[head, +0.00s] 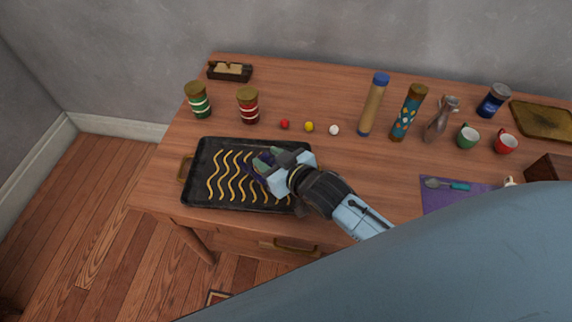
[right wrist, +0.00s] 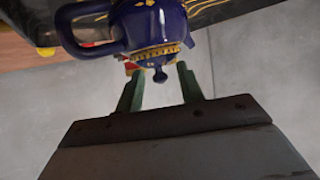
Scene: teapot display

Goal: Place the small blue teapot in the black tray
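The black tray (head: 200,190) with yellow wavy lines lies at the left of the table. The small dark blue teapot (head: 256,170) is over the tray's middle, mostly hidden by my right gripper (head: 268,158). In the right wrist view the teapot (right wrist: 150,30) shows its handle, gold-banded lid and knob. The green fingers of my right gripper (right wrist: 162,72) stand apart on either side of the lid knob, with gaps showing. Whether the teapot's base touches the tray is hidden. My left gripper is not in view.
Two striped jars (head: 198,100) (head: 248,106) and three small balls (head: 309,127) stand behind the tray. Tall containers (head: 373,104), a silver jug (head: 440,120) and two cups (head: 468,137) (head: 506,142) stand to the right. A purple cloth (head: 440,200) lies at the front right.

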